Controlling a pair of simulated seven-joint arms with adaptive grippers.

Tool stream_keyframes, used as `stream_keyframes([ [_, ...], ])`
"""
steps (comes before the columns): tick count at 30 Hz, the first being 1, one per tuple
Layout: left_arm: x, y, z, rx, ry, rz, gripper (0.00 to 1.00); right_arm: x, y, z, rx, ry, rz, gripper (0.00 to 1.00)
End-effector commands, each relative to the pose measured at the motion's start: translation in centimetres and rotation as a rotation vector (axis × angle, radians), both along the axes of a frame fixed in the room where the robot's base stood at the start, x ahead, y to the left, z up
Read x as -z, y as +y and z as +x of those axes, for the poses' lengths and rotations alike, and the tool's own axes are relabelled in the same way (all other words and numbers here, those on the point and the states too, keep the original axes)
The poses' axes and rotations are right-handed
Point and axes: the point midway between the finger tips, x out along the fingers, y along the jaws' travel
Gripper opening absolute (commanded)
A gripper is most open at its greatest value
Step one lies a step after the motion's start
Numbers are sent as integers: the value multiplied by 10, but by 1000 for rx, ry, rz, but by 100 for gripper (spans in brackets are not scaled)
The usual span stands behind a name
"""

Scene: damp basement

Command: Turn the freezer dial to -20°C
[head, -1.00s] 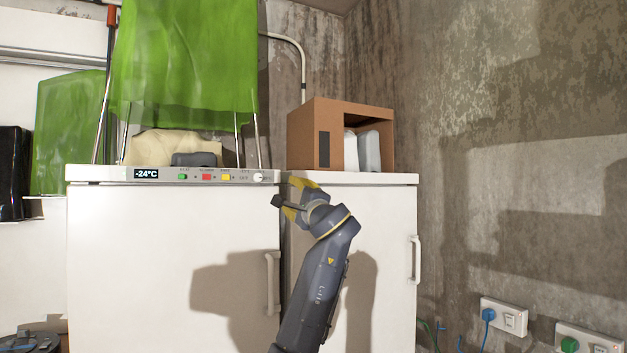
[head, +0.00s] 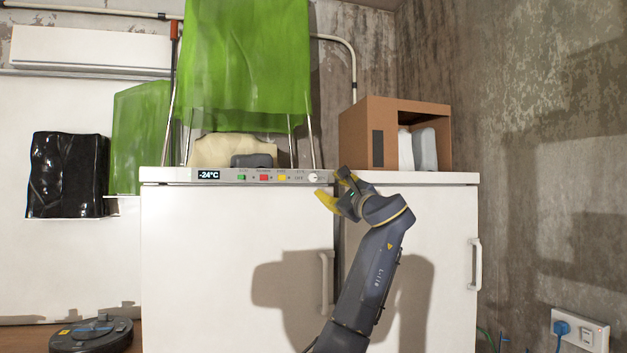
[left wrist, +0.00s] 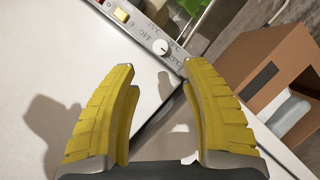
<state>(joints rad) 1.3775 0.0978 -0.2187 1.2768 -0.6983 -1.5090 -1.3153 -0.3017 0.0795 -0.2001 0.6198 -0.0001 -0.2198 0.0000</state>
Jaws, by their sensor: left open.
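The freezer (head: 230,250) is white, with a control strip along its top front edge. Its display (head: 209,175) reads -24°C. The white round dial (head: 314,178) sits at the right end of the strip, and in the left wrist view the dial (left wrist: 160,47) lies just beyond and between the fingertips, near printed OFF and temperature marks. My left gripper (head: 334,186) has yellow fingers and is just right of the dial in the head view. It is open and empty, its fingers (left wrist: 158,66) apart. I see no contact with the dial. My right gripper is out of view.
Green, red and yellow switches (head: 264,177) sit left of the dial. A second white cabinet (head: 430,240) stands to the right with an open cardboard box (head: 378,150) on top. A robot vacuum (head: 92,333) is low left.

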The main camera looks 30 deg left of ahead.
Motion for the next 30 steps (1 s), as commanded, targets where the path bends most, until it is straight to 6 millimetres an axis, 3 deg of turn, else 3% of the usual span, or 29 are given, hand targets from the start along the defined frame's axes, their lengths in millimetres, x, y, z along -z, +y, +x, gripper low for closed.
stream_keyframes([
  [14,-23,70,36,-2,0,-1,47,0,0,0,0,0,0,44],
  [30,-29,91,48,1,-1,0,47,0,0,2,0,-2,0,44],
])
